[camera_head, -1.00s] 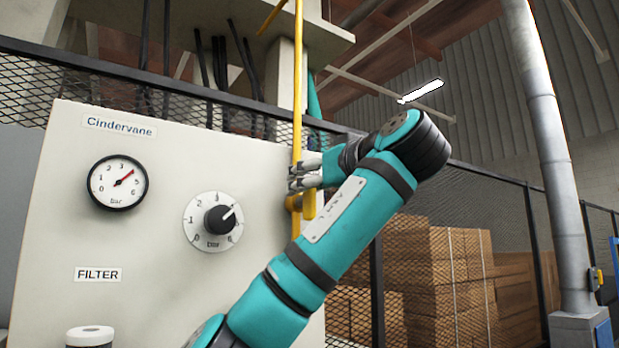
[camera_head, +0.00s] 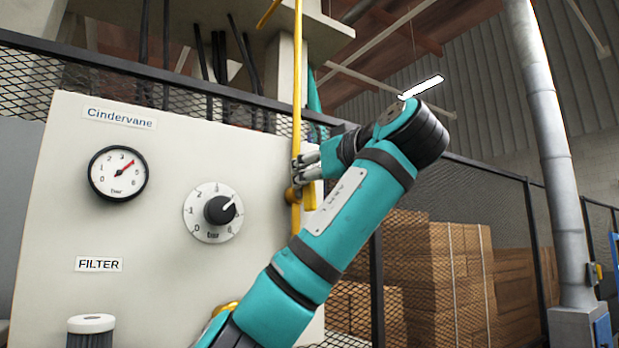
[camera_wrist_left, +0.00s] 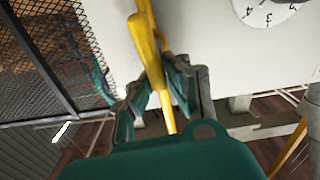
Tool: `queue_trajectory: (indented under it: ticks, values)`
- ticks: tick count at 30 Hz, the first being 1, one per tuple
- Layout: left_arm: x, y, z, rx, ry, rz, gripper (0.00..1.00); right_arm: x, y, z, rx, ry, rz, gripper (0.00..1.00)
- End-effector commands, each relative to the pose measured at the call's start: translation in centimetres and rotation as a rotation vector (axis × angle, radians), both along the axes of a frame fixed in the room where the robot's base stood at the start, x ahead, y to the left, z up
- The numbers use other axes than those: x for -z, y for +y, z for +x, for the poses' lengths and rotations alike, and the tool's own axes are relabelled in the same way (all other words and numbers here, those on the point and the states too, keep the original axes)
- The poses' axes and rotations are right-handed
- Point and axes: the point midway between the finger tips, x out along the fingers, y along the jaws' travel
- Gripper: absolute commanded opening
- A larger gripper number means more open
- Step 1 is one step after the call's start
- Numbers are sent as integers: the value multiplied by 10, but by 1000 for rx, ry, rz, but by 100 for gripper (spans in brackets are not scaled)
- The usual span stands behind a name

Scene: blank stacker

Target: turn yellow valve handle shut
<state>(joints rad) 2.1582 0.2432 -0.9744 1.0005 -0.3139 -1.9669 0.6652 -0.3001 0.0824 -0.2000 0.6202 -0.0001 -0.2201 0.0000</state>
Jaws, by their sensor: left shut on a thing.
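The yellow valve handle (camera_head: 309,197) is at the right edge of the pale panel, beside a vertical yellow pipe (camera_head: 297,90). Its lower part hangs below my left gripper (camera_head: 304,166), roughly in line with the pipe; the rest is partly hidden by the fingers. In the left wrist view the yellow handle (camera_wrist_left: 156,78) runs between the two fingers of my left gripper (camera_wrist_left: 153,90). The gripper is shut on it. My right gripper is in neither view.
The panel (camera_head: 60,220) carries a pressure gauge (camera_head: 118,173), a black dial knob (camera_head: 220,210) and a white-capped filter (camera_head: 90,325). A mesh fence (camera_head: 480,200) stands behind, with stacked cardboard boxes (camera_head: 430,280) beyond it. A grey column (camera_head: 550,130) rises at right.

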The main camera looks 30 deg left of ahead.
Motion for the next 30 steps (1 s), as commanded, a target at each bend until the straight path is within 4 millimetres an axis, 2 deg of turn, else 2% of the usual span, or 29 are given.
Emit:
queue_trajectory:
  ticks: [12,30]
  values:
    - [6,3,-9,3,-329,-136,0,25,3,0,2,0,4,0]
    - [14,7,-20,3,-857,-355,0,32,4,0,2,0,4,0]
